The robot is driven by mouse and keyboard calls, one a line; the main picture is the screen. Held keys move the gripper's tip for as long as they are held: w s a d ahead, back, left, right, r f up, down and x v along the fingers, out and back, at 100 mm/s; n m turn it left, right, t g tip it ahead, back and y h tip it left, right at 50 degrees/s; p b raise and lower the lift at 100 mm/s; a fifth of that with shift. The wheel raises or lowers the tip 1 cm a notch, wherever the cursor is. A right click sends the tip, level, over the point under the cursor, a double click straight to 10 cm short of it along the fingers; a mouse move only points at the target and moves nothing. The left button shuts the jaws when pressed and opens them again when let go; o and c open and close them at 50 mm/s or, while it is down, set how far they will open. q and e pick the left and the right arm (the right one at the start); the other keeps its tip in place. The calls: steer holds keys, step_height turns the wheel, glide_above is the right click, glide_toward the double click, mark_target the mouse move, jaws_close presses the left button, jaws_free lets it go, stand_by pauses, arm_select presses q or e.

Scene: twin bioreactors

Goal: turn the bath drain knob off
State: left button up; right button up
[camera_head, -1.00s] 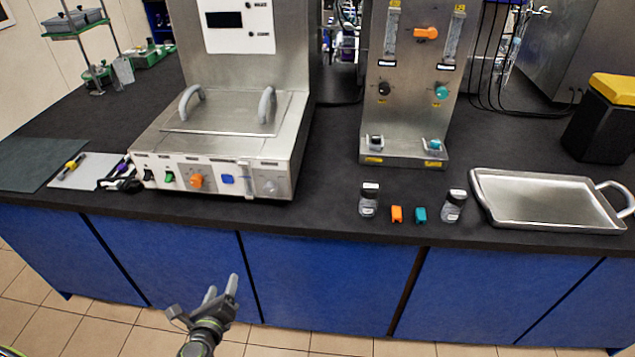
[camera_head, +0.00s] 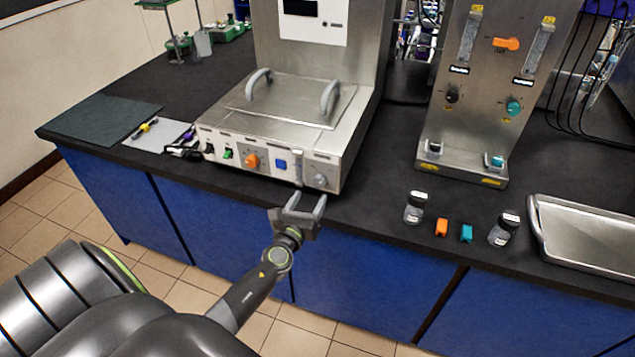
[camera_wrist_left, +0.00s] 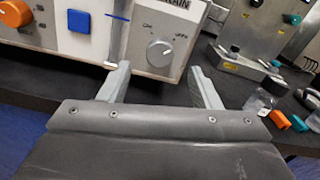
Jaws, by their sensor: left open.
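The bath drain knob (camera_head: 319,181) is a round grey dial at the right end of the water bath's front panel. In the left wrist view the drain knob (camera_wrist_left: 159,53) sits under a label ending in "RAIN", with position marks at its upper left and upper right. My left gripper (camera_head: 306,202) is open and empty, just in front of and below the knob. In the left wrist view its two fingers (camera_wrist_left: 160,82) point toward the panel, with the knob between and beyond them, apart from both. My right gripper is not in view.
The panel also carries an orange knob (camera_head: 252,160) and a blue square button (camera_head: 281,164). The counter edge lies below the gripper.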

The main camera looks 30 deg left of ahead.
mark_target(318, 183)
arm_select(q)
steer(key=x, duration=0.7)
steer(key=shift+c, duration=0.3)
steer(key=c, duration=0.9)
